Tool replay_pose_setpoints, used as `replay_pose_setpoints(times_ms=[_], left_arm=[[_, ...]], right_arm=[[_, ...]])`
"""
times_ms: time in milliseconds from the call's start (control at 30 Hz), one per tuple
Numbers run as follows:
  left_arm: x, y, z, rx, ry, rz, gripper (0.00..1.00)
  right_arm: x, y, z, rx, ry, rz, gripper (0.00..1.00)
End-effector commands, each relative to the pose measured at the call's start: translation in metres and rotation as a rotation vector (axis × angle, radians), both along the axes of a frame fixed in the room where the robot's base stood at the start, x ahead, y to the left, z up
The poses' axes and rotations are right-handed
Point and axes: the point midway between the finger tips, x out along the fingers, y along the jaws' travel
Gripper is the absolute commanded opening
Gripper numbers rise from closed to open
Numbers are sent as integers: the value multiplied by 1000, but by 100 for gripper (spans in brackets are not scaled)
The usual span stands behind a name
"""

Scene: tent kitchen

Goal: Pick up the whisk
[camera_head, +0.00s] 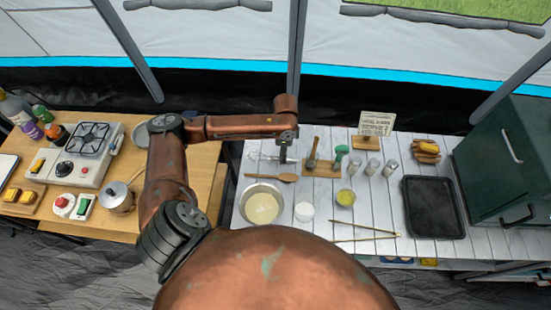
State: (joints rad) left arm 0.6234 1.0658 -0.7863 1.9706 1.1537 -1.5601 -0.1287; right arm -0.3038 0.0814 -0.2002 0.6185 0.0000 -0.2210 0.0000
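The whisk (262,156) lies near the back left of the white slatted table (375,218), its wire loops toward the left. My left gripper (284,158) points down at the right part of the whisk, where the handle is mostly hidden. The gripper is small and dark here; I cannot tell whether its fingers are open or shut, or whether they touch the whisk. My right gripper is out of view.
A wooden spoon (285,177) lies just in front of the gripper, and a bowl of batter (262,206) stands nearer. A black tray (433,208) and several shakers (373,167) stand further right.

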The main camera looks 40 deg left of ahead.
Motion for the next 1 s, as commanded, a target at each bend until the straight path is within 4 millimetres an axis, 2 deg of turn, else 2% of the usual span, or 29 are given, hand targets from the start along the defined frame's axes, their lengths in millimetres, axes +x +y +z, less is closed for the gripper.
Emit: replay_pose_setpoints(times_ms=[100,200,433,933,1000], left_arm=[[-1,0,-22,0,4,-1,35],[-1,0,-32,0,2,-1,35],[-1,0,-33,1,1,-1,35],[-1,0,-33,1,1,-1,1],[-1,0,-33,1,1,-1,0]], right_arm=[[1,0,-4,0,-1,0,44],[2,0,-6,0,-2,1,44],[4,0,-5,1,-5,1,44],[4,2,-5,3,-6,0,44],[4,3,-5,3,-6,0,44]])
